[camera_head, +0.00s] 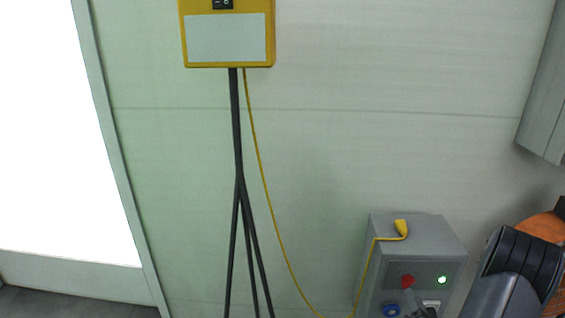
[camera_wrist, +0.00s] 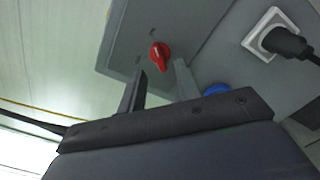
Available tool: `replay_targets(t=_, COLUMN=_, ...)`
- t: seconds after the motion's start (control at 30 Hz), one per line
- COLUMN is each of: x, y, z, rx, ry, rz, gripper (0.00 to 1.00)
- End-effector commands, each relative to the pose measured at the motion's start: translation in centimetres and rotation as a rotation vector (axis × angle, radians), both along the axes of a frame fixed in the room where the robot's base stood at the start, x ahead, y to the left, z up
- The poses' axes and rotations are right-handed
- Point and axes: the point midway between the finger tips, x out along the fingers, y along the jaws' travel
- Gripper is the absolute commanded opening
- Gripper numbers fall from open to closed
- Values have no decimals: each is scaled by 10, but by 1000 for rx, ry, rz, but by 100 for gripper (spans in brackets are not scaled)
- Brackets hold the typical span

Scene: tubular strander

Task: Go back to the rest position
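My gripper (camera_wrist: 160,86) shows in the wrist view with its two fingers apart and nothing between them. It is in front of the grey control box (camera_wrist: 215,30). A red switch knob (camera_wrist: 159,56) on that box lies just beyond the fingertips; I cannot tell whether they touch it. A blue button (camera_wrist: 216,89) is partly hidden behind my gripper. In the head view the control box (camera_head: 417,235) stands at the lower right, with the red knob (camera_head: 407,281), the blue button (camera_head: 391,310) and a lit green lamp (camera_head: 442,280).
A black plug (camera_wrist: 290,43) sits in a white socket (camera_wrist: 262,32). A yellow cable (camera_head: 262,180) hangs from a yellow box (camera_head: 228,64) to a yellow connector (camera_head: 401,228) on the control box. Dark stand legs (camera_head: 238,150) are left of it. A grey cabinet (camera_head: 545,100) is upper right.

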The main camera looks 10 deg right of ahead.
Motion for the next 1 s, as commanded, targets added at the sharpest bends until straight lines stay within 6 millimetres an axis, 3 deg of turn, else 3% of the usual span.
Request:
replay_targets(t=0.13, x=25, y=-5, z=1, rx=-3, ry=-3, rz=2, gripper=32)
replay_targets(t=0.37, x=44, y=-10, z=1, rx=1, ry=-2, rz=0, gripper=32)
replay_targets(t=0.8, x=41, y=-10, z=0, rx=-10, ry=2, rz=-1, gripper=32)
replay_targets(t=1.0, x=22, y=-6, z=0, rx=2, ry=2, rz=-4, gripper=32)
